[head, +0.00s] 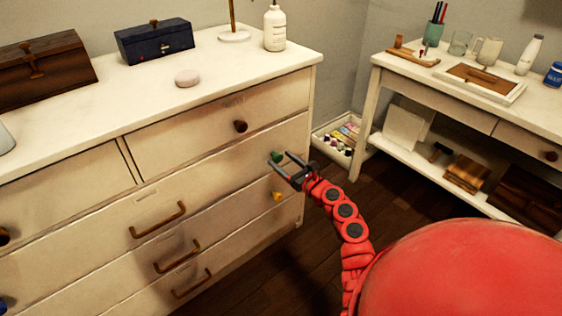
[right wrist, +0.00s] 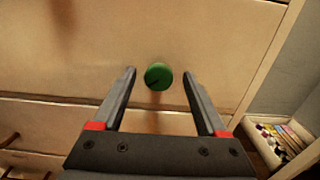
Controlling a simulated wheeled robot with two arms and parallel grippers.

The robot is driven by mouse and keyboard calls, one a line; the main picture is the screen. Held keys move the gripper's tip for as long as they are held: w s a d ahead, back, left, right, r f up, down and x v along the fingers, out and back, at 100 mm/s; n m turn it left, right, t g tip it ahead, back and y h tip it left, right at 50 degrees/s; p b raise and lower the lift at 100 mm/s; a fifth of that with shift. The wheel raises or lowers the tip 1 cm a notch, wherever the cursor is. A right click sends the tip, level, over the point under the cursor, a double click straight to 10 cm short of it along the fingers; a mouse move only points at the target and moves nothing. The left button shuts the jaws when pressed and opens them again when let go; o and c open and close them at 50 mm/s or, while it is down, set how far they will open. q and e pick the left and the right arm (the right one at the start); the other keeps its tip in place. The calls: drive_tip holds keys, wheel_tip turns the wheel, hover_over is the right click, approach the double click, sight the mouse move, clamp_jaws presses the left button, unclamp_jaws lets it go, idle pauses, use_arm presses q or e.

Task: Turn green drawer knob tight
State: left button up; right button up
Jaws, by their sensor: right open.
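The green drawer knob (head: 276,157) sits on the front of the white dresser's second drawer, toward its right end. In the right wrist view the green knob (right wrist: 158,76) is round with a dark mark on its face. It lies between and just beyond the tips of my right gripper (right wrist: 160,72). In the head view my right gripper (head: 283,163) is open and empty, its fingers pointing at the knob. No contact with the knob shows. My left gripper is not in view.
A yellow knob (head: 277,196) sits just below the right gripper, and a brown knob (head: 240,126) above left. Bronze handles (head: 158,220) stick out on the left. A tray of small bottles (head: 340,135) stands on the floor behind. A side table (head: 385,80) is at right.

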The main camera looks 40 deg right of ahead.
drive_tip(key=shift+w+a, duration=0.15)
drive_tip(key=shift+w, duration=0.35)
clamp_jaws()
